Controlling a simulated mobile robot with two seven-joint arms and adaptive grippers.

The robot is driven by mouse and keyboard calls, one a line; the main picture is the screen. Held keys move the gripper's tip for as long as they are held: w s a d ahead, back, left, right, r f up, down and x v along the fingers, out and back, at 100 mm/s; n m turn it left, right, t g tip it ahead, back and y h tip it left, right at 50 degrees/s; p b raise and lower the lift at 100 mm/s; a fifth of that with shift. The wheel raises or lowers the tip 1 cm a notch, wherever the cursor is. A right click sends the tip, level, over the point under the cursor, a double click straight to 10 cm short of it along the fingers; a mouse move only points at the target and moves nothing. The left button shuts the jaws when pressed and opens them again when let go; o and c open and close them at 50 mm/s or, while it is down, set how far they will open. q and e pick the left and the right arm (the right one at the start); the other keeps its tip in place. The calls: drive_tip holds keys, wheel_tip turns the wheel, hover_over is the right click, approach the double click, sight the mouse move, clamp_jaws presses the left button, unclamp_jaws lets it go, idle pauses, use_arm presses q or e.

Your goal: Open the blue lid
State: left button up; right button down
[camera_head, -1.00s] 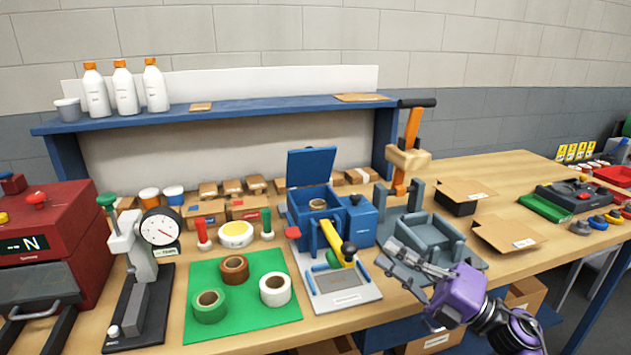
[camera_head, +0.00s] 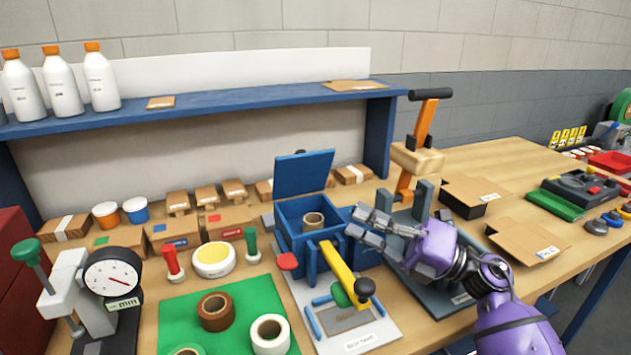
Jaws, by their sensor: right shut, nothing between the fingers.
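The blue lid (camera_head: 304,173) stands raised and tilted back on the blue box (camera_head: 292,212) of the stacker in the middle of the bench. The box is open at the top, and a brown roll (camera_head: 313,221) shows inside it. A yellow lever (camera_head: 338,270) with a black knob is at the front of the box. My right gripper (camera_head: 354,224) is just right of the box, its fingers pointing left and holding nothing. It hides part of the blue housing beside the box. I cannot tell whether it touches the housing. My left gripper is not in view.
A green mat (camera_head: 215,308) with tape rolls lies front left of the stacker. A gauge stand (camera_head: 95,290) is further left. A press with an orange lever (camera_head: 421,135) stands behind my right arm. Open cardboard boxes (camera_head: 525,243) lie to the right. Small cartons line the back.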

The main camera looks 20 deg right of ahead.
sight(300, 171)
drive_tip(key=a+r, duration=0.1)
drive_tip(key=w+a+p, duration=0.1)
drive_tip(key=w+a+r, duration=0.1)
drive_tip(key=a, duration=0.1)
drive_tip(key=shift+w+a+r, duration=0.1)
drive_tip(key=shift+w+r, duration=0.1)
drive_tip(key=shift+r, duration=0.1)
drive_tip(key=p+x, duration=0.1)
drive_tip(key=x, duration=0.2)
drive_tip(key=shift+w+a, duration=0.2)
drive_tip(key=shift+w, duration=0.15)
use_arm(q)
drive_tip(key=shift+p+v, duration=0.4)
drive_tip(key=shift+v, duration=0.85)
use_arm(e)
drive_tip(key=shift+w+a+r, duration=0.1)
drive_tip(key=shift+w+r, duration=0.15)
drive_tip(key=shift+w, duration=0.4)
drive_tip(key=shift+w+a+r, duration=0.1)
drive_tip(key=shift+w+r, duration=0.1)
drive_tip(key=shift+w, duration=0.45)
drive_tip(key=shift+w+a+r, duration=0.1)
drive_tip(key=shift+w+r, duration=0.15)
drive_tip(key=shift+w, duration=0.4)
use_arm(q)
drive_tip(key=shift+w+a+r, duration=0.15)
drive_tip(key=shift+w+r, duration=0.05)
